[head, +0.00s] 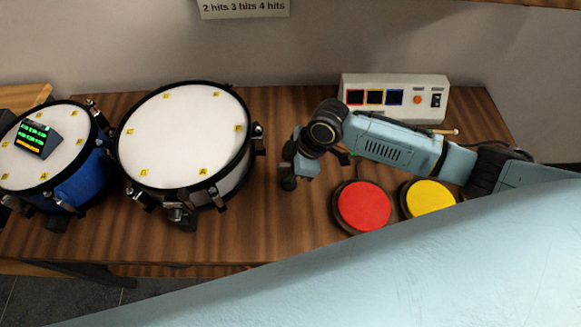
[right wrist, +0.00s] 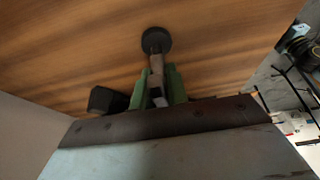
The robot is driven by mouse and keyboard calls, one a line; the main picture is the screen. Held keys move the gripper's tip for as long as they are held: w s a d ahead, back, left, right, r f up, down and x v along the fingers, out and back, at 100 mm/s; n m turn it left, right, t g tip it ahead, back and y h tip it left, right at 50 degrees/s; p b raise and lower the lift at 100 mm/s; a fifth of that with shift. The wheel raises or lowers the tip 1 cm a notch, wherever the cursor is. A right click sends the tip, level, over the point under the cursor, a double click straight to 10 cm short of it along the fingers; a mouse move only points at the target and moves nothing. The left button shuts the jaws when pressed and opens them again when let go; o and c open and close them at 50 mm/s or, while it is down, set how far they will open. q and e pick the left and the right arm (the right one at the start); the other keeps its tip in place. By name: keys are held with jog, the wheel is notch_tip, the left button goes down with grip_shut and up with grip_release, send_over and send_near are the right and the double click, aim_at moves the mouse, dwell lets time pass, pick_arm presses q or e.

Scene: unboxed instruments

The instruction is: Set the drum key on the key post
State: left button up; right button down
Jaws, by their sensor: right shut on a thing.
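My right gripper (head: 294,172) hangs over the wooden table between the white drum and the red pad. In the right wrist view its green fingers (right wrist: 158,85) are shut on a small grey metal piece, which looks like the drum key (right wrist: 160,102). A grey stem with a round black end (right wrist: 156,40), likely the key post, lines up with the fingers. I cannot tell whether the key touches it or is seated on it. In the head view a small dark shape (head: 289,184) shows just below the gripper. My left gripper is not in view.
The white drum (head: 185,135) stands left of the gripper, with a blue drum (head: 85,180) beyond it. Red (head: 364,206) and yellow (head: 430,200) pads lie right. A white control box (head: 395,95) stands behind my right arm. A dark block (right wrist: 105,100) shows beside the fingers.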

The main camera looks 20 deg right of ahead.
jog(key=shift+r+p, duration=0.2)
jog(key=shift+p, duration=0.3)
jog(key=c, duration=1.3)
grip_release()
jog(key=p+v, duration=0.2)
jog(key=v, duration=1.1)
jog(key=shift+s+d, duration=0.1)
jog(key=shift+s, duration=0.05)
